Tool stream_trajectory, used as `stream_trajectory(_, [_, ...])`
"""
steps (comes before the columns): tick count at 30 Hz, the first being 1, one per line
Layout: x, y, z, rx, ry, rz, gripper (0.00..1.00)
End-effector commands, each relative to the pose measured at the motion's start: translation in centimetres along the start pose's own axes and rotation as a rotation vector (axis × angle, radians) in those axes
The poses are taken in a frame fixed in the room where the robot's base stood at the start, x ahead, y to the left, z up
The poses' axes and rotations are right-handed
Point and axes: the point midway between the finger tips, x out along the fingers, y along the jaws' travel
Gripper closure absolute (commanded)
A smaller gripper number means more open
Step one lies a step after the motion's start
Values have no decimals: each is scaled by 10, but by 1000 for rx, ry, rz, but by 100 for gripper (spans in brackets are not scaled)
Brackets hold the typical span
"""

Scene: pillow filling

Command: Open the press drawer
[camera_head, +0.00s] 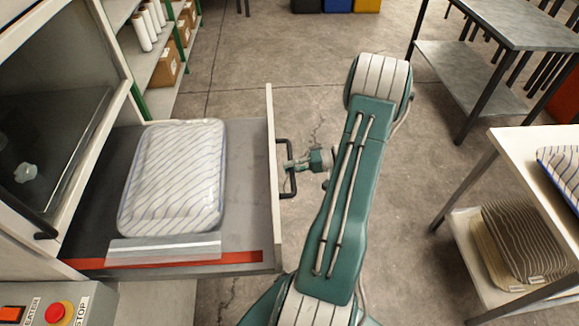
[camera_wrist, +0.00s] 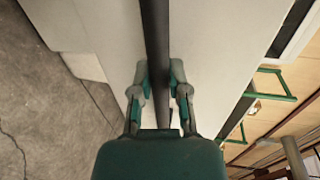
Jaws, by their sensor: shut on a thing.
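The press drawer (camera_head: 255,235) is pulled out from the white press (camera_head: 25,235) at the left. A white bag with thin dark stripes (camera_head: 175,175) lies in it, with a clear flap toward the front of the picture. A black bar handle (camera_head: 291,190) is on the drawer's outer face. My gripper (camera_head: 287,166) is at this handle, reaching from the right. In the wrist view, the fingers of my gripper (camera_wrist: 158,75) are on both sides of the dark handle bar (camera_wrist: 156,35), shut on it.
A control panel with a red stop button (camera_head: 55,312) is at the lower left. Green-framed shelves (camera_head: 155,70) hold boxes and rolls behind the press. A white table (camera_head: 520,160) with pillows stands at the right. Bare floor (camera_head: 245,60) lies beyond the drawer.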

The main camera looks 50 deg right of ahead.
Motion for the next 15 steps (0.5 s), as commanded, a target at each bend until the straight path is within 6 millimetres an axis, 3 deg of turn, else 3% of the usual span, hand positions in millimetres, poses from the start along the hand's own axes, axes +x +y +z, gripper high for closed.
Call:
stream_trajectory(7, [1,4,2,8,-2,6,100])
stream_trajectory(8, [1,4,2,8,-2,6,65])
stream_trajectory(9, [1,4,2,7,-2,6,48])
stream_trajectory(10, [1,4,2,7,-2,6,43])
stream_trajectory(15, [0,2,1,4,-1,4,43])
